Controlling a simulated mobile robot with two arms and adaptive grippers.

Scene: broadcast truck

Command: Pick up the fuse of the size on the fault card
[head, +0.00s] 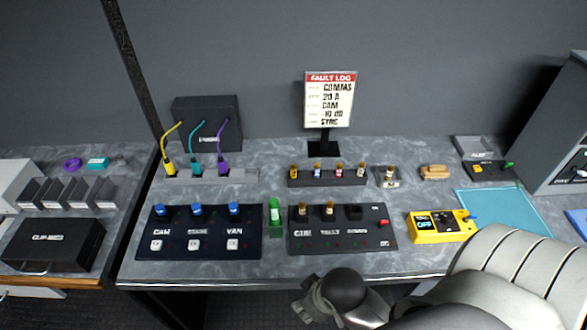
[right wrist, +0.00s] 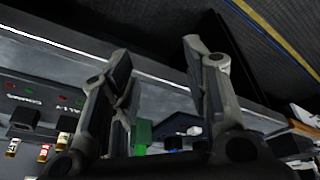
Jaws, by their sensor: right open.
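The fault card (head: 330,99) stands upright on a black stand at the back of the bench and reads "FAULT LOG, COMMS, 20 A, CAM, -10 dB, SYNC". My left gripper is out of view.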

